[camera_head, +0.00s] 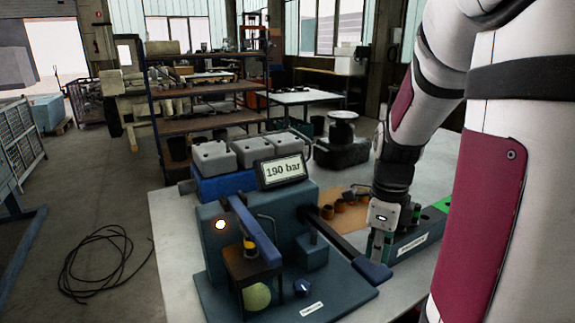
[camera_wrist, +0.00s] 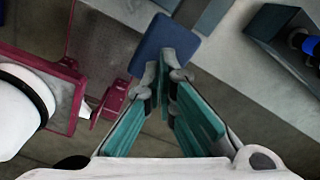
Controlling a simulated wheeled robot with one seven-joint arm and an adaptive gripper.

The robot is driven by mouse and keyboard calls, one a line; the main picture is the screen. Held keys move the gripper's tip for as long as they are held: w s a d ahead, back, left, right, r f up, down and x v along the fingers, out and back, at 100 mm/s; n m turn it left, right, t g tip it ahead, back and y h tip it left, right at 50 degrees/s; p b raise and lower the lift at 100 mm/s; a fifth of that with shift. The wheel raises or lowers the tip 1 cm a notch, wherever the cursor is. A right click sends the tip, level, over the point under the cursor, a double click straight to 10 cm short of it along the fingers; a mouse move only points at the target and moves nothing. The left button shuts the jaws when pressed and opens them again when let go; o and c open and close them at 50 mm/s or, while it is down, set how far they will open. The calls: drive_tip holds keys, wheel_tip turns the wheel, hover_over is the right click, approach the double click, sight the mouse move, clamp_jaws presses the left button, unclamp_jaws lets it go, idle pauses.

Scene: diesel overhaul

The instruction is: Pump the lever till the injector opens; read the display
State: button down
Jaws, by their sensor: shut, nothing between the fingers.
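The teal test stand (camera_head: 268,219) stands on the table, and its display (camera_head: 282,170) reads 190 bar. The lever (camera_head: 338,238) slopes down to the right from the stand and ends in a blue grip (camera_head: 373,270). The injector (camera_head: 249,244) seems to be the small upright part in the dark bracket, above a yellow-green round thing (camera_head: 256,296). My gripper (camera_head: 378,253) is shut and empty, just behind the blue grip. In the wrist view the closed fingertips (camera_wrist: 166,66) overlap the grip (camera_wrist: 160,42); I cannot tell whether they touch it.
Grey blocks (camera_head: 253,151) lie on a blue box behind the stand. A long dark tray (camera_head: 415,240) lies right of my gripper. Small brown parts (camera_head: 341,204) stand behind the lever. A black cable (camera_head: 100,262) lies on the floor.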

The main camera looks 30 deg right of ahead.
drive_tip(key=shift+r, duration=0.25)
drive_tip(key=shift+r+p, duration=1.3)
drive_tip(key=shift+r, duration=0.7)
drive_tip(key=s+a+r+n+t, duration=0.1)
drive_tip(key=a+r+n+t, duration=0.1)
drive_tip(key=a+n, duration=0.5)
drive_tip(key=s+a+r+n+t, duration=0.1)
drive_tip(key=a+r+n, duration=0.4)
drive_tip(key=n, duration=0.8)
drive_tip(key=s+a+r+n+t, duration=0.2)
drive_tip(key=s+a+r+n, duration=0.1)
drive_tip(key=a+n, duration=0.7)
drive_tip(key=shift+a+r+n+t, duration=0.3)
drive_tip(key=shift+a+r, duration=0.2)
drive_tip(key=shift+r, duration=0.25)
